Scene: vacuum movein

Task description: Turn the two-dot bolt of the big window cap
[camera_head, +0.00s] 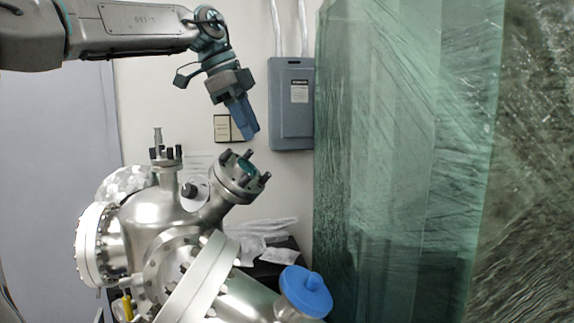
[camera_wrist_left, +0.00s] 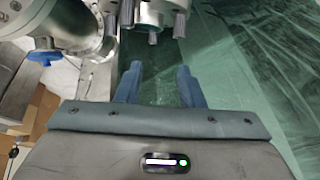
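My left gripper (camera_head: 248,134) hangs from the arm at the upper left, its blue fingers pointing down. In the left wrist view its two fingers (camera_wrist_left: 159,78) stand apart with nothing between them. Below it in the head view is a round metal window cap (camera_head: 241,176) with a greenish glass and several dark bolts around its rim. It also shows at the top of the left wrist view (camera_wrist_left: 158,14), ahead of the fingertips and apart from them. I cannot make out dots on any bolt, nor be sure this is the big cap. My right gripper is not in view.
The steel vacuum chamber (camera_head: 155,215) fills the lower left, with a thin upright port (camera_head: 166,160) and a large flange (camera_head: 200,280). A blue cap (camera_head: 306,291) sits at the lower right of it. Green translucent sheeting (camera_head: 400,150) hangs at right. A grey electrical box (camera_head: 291,112) is on the wall.

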